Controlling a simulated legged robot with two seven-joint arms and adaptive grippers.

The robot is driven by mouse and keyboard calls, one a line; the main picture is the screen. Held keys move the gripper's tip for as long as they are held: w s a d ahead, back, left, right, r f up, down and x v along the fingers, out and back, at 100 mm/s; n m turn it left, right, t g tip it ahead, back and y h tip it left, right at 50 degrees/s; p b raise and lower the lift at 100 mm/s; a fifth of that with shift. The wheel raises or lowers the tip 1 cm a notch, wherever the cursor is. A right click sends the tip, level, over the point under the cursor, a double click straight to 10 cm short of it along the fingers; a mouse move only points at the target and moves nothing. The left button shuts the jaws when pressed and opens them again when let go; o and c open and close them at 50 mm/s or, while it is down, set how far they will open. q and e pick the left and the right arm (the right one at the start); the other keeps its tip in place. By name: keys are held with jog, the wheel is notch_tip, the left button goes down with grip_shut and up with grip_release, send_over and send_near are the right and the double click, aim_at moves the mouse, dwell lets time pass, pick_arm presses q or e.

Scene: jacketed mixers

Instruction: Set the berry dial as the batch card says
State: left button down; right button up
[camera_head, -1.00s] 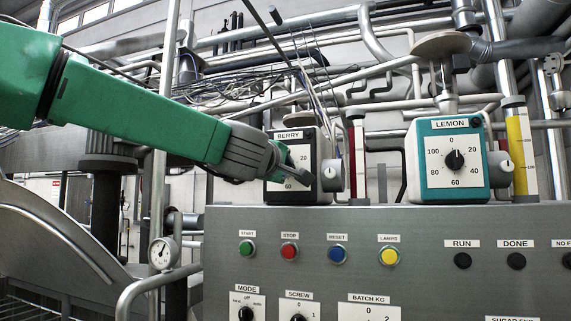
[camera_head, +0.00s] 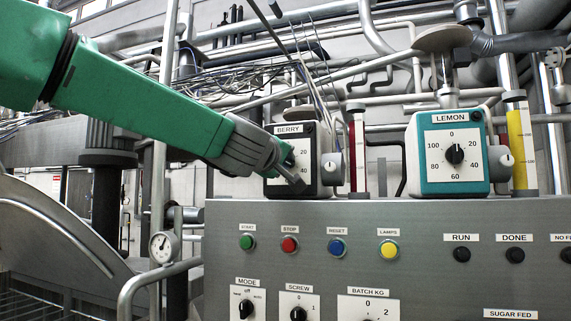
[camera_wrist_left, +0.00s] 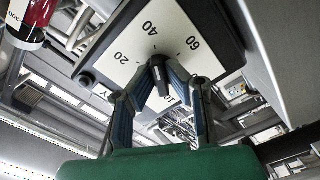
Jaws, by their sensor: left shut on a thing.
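The berry dial is a dark box with a white face (camera_head: 302,148) and a BERRY label, on top of the grey panel. My left gripper (camera_head: 289,167) reaches it from the left and covers the middle and left of the face. In the left wrist view, the white face (camera_wrist_left: 125,62) shows 20, 40, 60 and part of 100. There the fingers of my left gripper (camera_wrist_left: 158,68) are closed around the dark knob (camera_wrist_left: 160,80) at the face's middle. The knob's pointer setting is not clear. My right gripper is not in view. I see no batch card.
A teal lemon dial (camera_head: 453,155) stands to the right, its face clear. Red (camera_head: 357,155) and yellow (camera_head: 520,150) sight tubes stand beside the boxes. The grey panel (camera_head: 400,220) below carries coloured buttons, lamps and selector knobs. A gauge (camera_head: 163,247) and pipes are at the left.

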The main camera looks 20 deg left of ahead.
pick_arm(q)
jog(key=shift+d+f, duration=0.2)
jog(key=shift+f, duration=0.3)
jog(key=c, duration=1.6)
grip_release()
jog(key=shift+r, duration=0.2)
jog(key=shift+s+a+r, duration=0.1)
jog(key=shift+s, duration=0.05)
jog(key=s, duration=1.1)
jog(key=shift+s+a, duration=0.2)
jog(key=shift+s, duration=0.15)
jog(key=shift+w+d+f, duration=0.1)
jog(key=shift+w+f, duration=0.05)
jog(key=shift+f, duration=0.1)
